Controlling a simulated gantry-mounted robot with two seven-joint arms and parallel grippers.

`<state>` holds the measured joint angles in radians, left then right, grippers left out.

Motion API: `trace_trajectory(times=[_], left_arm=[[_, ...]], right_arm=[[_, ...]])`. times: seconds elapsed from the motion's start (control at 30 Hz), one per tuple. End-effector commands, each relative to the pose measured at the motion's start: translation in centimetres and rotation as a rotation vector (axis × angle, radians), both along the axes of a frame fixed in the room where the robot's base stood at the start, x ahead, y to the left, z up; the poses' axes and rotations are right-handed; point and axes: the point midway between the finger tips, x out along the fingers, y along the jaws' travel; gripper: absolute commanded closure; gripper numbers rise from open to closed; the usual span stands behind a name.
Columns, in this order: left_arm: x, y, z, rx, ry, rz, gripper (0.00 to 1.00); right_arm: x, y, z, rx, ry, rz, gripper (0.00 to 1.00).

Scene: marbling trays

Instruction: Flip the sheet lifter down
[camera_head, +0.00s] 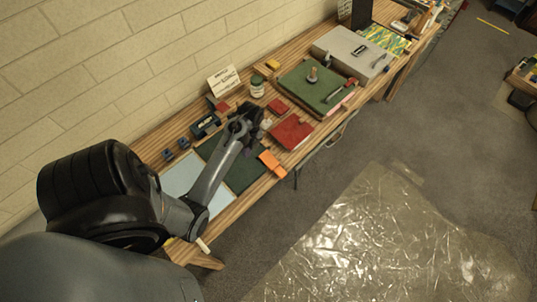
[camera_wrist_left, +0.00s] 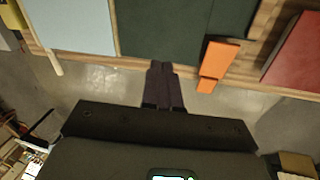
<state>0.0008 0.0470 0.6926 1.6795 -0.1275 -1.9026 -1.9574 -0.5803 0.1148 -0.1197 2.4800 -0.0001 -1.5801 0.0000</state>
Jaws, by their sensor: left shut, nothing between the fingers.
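My left gripper (camera_head: 258,119) is over the bench in the head view, at the end of the arm coming from the left. In the left wrist view its dark fingers (camera_wrist_left: 161,68) are shut together and empty, appearing below a dark green panel (camera_wrist_left: 172,30). An orange folded-looking piece (camera_wrist_left: 220,56) is right of the fingers, apart from them, at the bench's front edge. It also shows in the head view (camera_head: 271,163). A light blue panel (camera_wrist_left: 70,25) with a pale handle (camera_wrist_left: 55,62) is to the left. I cannot tell which piece is the sheet lifter.
Red blocks (camera_head: 292,132) lie beyond the orange piece. A green tray (camera_head: 303,92) with a knob and lever, a grey tray (camera_head: 345,52), a jar (camera_head: 257,87) and a white sign (camera_head: 223,81) stand further along. A brick wall backs the bench. A shiny sheet covers the floor.

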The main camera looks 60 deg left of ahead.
Motion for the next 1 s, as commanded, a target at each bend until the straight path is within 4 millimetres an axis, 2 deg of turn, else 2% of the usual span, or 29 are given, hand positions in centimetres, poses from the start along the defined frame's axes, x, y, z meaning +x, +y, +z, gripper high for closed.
trace_trajectory(times=[0.03,0.13,0.4,0.6,1.0], left_arm=[[1.4,0.5,-0.3,-0.028,-0.031,0.041,1.0],[3.6,1.2,0.0,-0.068,-0.088,0.101,1.0],[8.5,1.7,2.8,-0.098,-0.212,0.145,1.0],[9.5,1.6,3.6,-0.098,-0.235,0.143,1.0],[9.5,1.6,3.3,-0.097,-0.234,0.142,1.0]], right_arm=[[0.0,0.0,-0.7,0.0,0.0,0.0,0.57],[0.0,0.0,-1.3,0.0,0.0,0.0,0.57],[0.0,0.0,-2.1,-0.002,0.0,0.002,0.57],[0.0,-0.2,-2.2,-0.008,0.0,0.006,0.57],[0.0,-0.2,-2.1,-0.009,0.0,0.007,0.57]])
